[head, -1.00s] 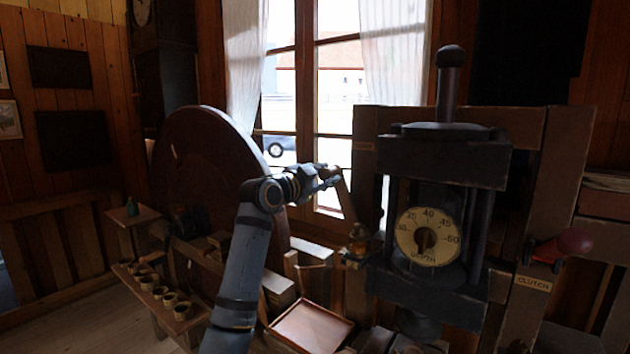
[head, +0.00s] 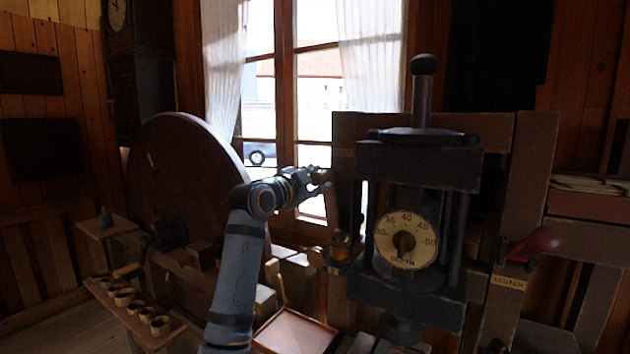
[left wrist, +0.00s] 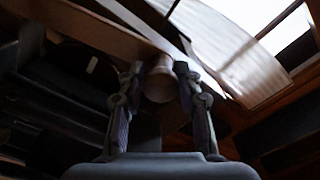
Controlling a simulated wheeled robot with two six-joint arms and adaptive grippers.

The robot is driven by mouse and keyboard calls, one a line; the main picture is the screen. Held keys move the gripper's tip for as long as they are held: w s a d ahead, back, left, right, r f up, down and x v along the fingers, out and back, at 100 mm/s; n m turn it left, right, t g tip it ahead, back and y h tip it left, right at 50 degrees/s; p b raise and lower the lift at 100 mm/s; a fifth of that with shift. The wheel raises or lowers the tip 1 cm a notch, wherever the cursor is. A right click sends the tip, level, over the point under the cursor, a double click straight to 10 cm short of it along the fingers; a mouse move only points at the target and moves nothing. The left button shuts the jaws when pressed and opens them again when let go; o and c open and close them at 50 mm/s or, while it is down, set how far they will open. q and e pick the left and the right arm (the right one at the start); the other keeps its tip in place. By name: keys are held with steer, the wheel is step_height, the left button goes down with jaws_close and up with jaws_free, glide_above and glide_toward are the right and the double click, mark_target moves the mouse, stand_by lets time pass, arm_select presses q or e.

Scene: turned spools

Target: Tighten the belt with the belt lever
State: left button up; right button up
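My left gripper (head: 322,177) is in front of the window, beside the left post of the press frame. In the left wrist view its two fingers (left wrist: 161,82) lie against both sides of a rounded, pale wooden knob (left wrist: 159,82). I take this knob for the handle end of the belt lever. In the head view the lever is mostly hidden by the gripper and the dark post, so its tilt is hard to tell. A large dark round wheel (head: 180,175) stands behind my left arm. The belt itself cannot be made out. My right gripper is not in view.
A press with a depth dial (head: 405,242) stands right of the gripper. A red-knobbed clutch handle (head: 540,240) is further right. A shelf with several small cups (head: 128,298) is at lower left. A shallow wooden tray (head: 295,332) lies below the arm.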

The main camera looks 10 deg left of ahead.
arm_select(q)
steer(key=o, duration=0.3)
steer(key=shift+d, duration=0.2)
steer(key=shift+a, duration=0.15)
steer(key=shift+s+a, duration=0.15)
steer(key=shift+s, duration=0.25)
steer(key=v, duration=1.1)
steer(key=shift+s+r, duration=0.1)
steer(key=shift+s, duration=0.05)
